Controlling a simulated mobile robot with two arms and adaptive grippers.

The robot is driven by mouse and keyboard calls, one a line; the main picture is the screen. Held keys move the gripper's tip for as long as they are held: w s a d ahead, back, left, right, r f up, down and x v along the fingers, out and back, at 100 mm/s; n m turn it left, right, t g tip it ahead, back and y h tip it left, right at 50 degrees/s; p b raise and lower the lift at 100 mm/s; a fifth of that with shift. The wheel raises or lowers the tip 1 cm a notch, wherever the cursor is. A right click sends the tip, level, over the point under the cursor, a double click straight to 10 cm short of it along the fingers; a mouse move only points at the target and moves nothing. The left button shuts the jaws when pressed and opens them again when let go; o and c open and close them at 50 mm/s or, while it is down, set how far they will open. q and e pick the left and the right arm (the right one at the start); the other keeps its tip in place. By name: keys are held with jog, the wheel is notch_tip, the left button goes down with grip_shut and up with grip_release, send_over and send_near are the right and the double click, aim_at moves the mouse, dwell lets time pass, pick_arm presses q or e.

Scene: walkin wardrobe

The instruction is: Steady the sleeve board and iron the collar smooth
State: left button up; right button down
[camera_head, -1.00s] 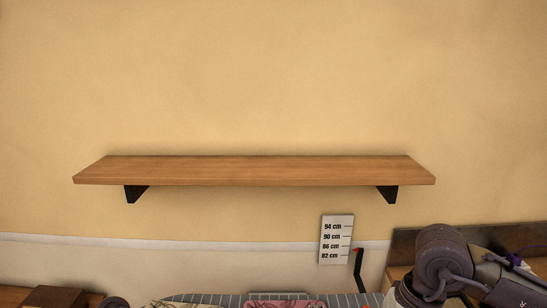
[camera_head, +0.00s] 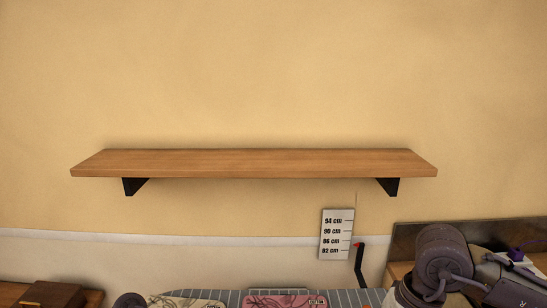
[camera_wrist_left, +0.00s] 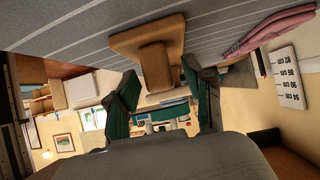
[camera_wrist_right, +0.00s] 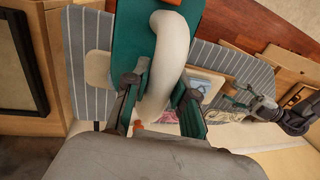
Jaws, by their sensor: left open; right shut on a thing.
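In the right wrist view my right gripper (camera_wrist_right: 160,92) is shut on the white curved handle of a teal iron (camera_wrist_right: 128,38). The iron is over the grey striped ironing board (camera_wrist_right: 220,62); I cannot tell whether it touches. In the left wrist view my left gripper (camera_wrist_left: 158,72) is open, with a wooden block (camera_wrist_left: 156,66) on a wider wooden piece between its fingertips. This looks like part of the sleeve board, but I cannot be sure. A pink garment (camera_head: 285,301) lies on the striped board and shows in the left wrist view (camera_wrist_left: 270,28). The collar cannot be made out.
A wooden wall shelf (camera_head: 255,164) hangs above the board. A height scale (camera_head: 337,234) and a black lever with a red tip (camera_head: 359,262) are behind the board. A dark brown box (camera_head: 50,295) stands at the lower left.

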pick_arm(q)
jog(key=shift+x, duration=1)
grip_shut()
dwell(1.2)
